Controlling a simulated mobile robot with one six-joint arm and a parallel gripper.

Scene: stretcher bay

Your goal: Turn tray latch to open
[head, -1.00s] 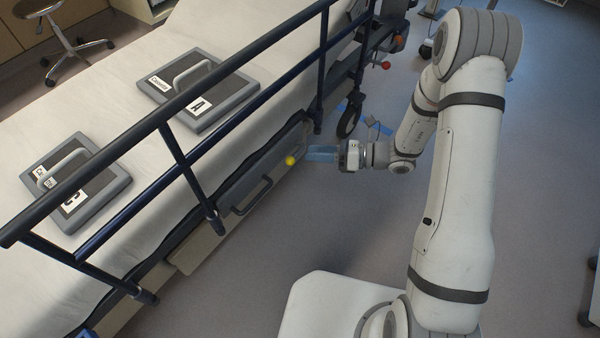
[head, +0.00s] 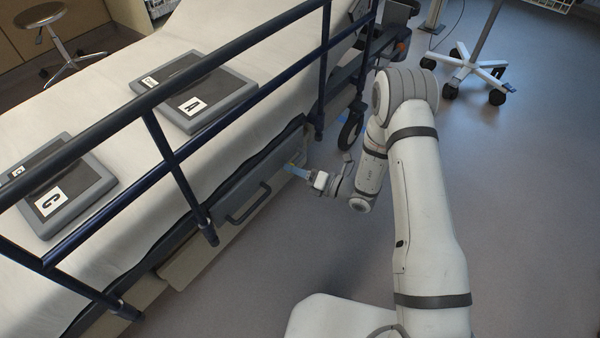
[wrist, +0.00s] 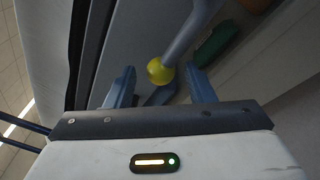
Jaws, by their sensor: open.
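The latch is a grey-blue lever (wrist: 185,38) with a yellow ball knob (wrist: 160,72) on its end, seen in the wrist view. My gripper (wrist: 160,69) is open, with one blue finger on each side of the knob. I cannot tell whether either finger touches it. In the head view my gripper (head: 294,170) reaches to the far end of the grey tray front (head: 225,195) under the stretcher, and the yellow knob is not visible there. The tray front has a dark bar handle (head: 248,204) and looks closed.
Dark blue stretcher rails (head: 172,150) stand above the tray. Panels marked A (head: 225,95) and C (head: 85,190) lie on the white sheet. A green part (wrist: 215,45) is near the lever. A wheeled stand (head: 470,70) is at the back right.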

